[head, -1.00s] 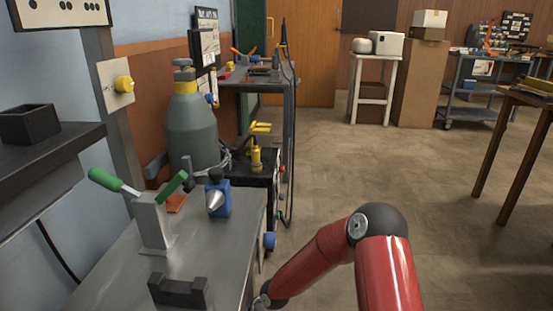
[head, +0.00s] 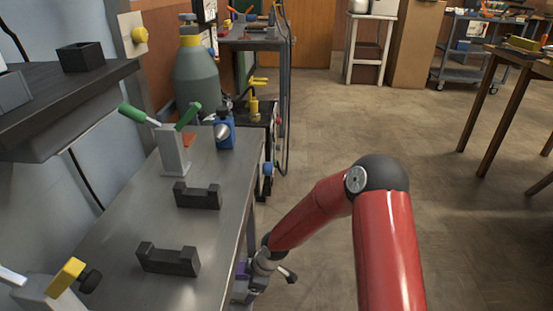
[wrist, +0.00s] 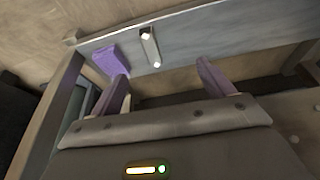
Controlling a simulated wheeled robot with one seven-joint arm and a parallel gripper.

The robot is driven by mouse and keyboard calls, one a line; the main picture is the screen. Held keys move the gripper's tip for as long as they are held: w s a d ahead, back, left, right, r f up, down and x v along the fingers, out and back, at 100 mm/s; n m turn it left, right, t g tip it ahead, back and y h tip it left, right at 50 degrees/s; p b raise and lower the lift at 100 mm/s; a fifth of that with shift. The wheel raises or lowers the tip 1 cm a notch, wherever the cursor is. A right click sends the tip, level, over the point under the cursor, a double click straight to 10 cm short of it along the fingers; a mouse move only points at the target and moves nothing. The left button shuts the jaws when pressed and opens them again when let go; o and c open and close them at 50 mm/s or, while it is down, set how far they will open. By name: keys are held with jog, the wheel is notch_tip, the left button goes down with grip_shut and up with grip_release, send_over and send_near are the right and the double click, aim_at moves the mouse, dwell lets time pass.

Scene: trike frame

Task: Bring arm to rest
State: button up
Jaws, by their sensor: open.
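My red arm reaches down beside the right edge of the metal workbench (head: 205,235) in the head view. My gripper (head: 243,285) is low beside the bench edge and partly hidden by it. In the wrist view, the two purple fingers of my gripper (wrist: 162,75) stand apart with nothing between them. A grey panel (wrist: 230,50) with a small light plate (wrist: 150,48) lies beyond the fingers. A purple patch (wrist: 105,58) shows by the left finger; I cannot tell what it belongs to.
A yellow-tipped clamp (head: 65,277) is at lower left. A gas cylinder (head: 195,75) stands behind. Open floor (head: 400,140) lies to the right.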

jog(key=s+d+r+m+t+h+p, duration=0.1)
jog(key=d+r+m+h, duration=0.15)
jog(key=d+r, duration=0.45)
jog(key=s+d+r+m+t+h+p, duration=0.1)
jog(key=d+r+m, duration=0.25)
jog(key=r, duration=0.75)
jog(key=s+d+r+m+t+h+p, duration=0.1)
jog(key=d+r+m+p, duration=0.1)
jog(key=d+r, duration=0.55)
jog(key=s+d+r+m+t+p, duration=0.2)
jog(key=s+r+m, duration=0.6)
jog(key=s+r, duration=0.9)
jog(key=shift+s+d+r+m+p, duration=0.25)
jog(key=shift+s+d+p, duration=0.2)
jog(key=shift+d, duration=0.75)
jog(key=shift+y, duration=0.25)
